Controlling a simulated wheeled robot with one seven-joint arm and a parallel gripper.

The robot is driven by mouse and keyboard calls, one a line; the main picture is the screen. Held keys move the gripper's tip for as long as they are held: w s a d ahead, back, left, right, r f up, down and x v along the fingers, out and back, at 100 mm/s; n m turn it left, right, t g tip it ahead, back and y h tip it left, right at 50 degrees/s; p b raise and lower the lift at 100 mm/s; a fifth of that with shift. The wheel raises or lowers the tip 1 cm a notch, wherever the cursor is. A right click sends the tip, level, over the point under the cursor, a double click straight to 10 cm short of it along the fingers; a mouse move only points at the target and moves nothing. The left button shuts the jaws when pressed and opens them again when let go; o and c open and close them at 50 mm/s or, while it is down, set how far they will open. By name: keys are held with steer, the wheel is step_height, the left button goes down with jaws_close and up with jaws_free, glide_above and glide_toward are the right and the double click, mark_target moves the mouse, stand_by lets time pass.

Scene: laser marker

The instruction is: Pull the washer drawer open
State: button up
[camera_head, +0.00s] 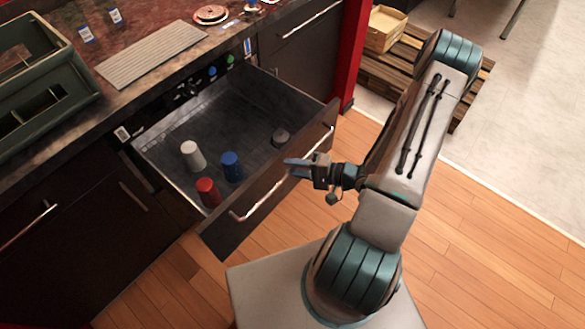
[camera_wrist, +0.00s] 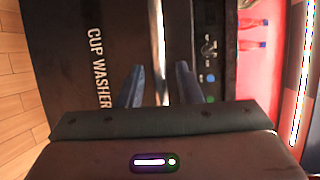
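The washer drawer (camera_head: 255,120) stands pulled well out of the dark counter in the head view. Its front carries a long silver handle (camera_head: 262,200). The wrist view shows the "CUP WASHER" lettering on the drawer front (camera_wrist: 75,60) and the handle (camera_wrist: 156,45) as a bright strip. My gripper (camera_head: 293,164) is at the handle's right half. In the wrist view, the blue fingers of my gripper (camera_wrist: 160,85) are apart, with the handle in line with the gap between them. Whether a finger touches the handle cannot be told.
A white cup (camera_head: 193,156), a blue cup (camera_head: 232,166) and a red cup (camera_head: 208,192) stand in the drawer. A dark round thing (camera_head: 280,138) is near its right side. A green crate (camera_head: 45,75) sits on the counter. Wooden floor (camera_head: 470,260) is clear at right.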

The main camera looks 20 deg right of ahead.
steer(key=v, duration=1.4)
steer(key=shift+w+a+r, duration=0.1)
